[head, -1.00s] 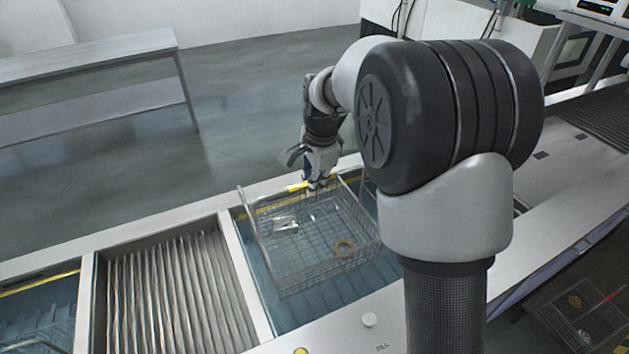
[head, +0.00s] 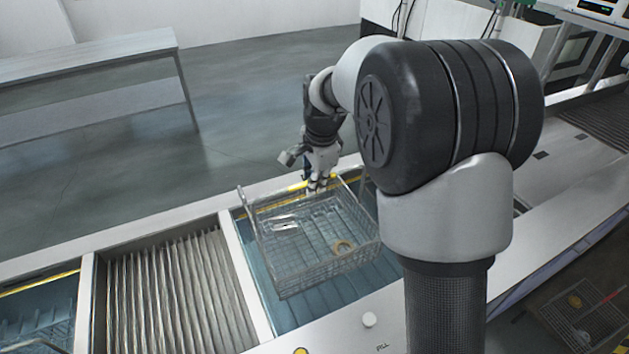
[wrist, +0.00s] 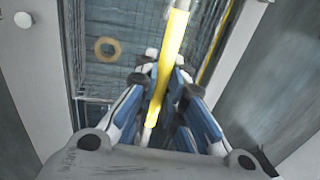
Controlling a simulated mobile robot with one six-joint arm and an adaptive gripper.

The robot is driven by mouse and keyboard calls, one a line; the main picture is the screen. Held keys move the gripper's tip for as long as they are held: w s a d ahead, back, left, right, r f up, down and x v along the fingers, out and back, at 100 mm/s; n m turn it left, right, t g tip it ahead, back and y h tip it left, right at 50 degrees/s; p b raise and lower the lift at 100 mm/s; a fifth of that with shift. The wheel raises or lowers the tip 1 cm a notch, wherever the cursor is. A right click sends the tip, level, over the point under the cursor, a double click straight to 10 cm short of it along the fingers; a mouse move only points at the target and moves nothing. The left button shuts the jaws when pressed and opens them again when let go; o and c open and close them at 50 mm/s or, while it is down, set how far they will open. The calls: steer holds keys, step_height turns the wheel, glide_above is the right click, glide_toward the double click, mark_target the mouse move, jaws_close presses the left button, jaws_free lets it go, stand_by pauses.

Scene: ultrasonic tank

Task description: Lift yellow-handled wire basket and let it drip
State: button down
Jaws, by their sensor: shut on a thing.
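The wire basket (head: 318,268) is at the tank (head: 290,318) of blue water, right of the ribbed bay. Its yellow handle (wrist: 168,72) runs between my fingers in the wrist view. My gripper (head: 318,186) is shut on that handle at the basket's far side; the grip also shows in the wrist view (wrist: 162,92). A tan ring (head: 343,247) and a clear, shiny piece (head: 285,226) lie in the basket. The ring also shows in the wrist view (wrist: 107,49). I cannot tell how far the basket's bottom is from the water. My arm hides the tank's right part.
A ribbed metal bay (head: 180,295) lies left of the tank, with another water tank (head: 40,315) beyond it. A white knob (head: 369,319) stands on the front rim. A grey bench (head: 90,60) stands behind, across open floor.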

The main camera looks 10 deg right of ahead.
steer(key=shift+r, duration=0.1)
step_height(320, 180, up, 8)
steer(key=p, duration=0.6)
steer(key=shift+f, duration=0.35)
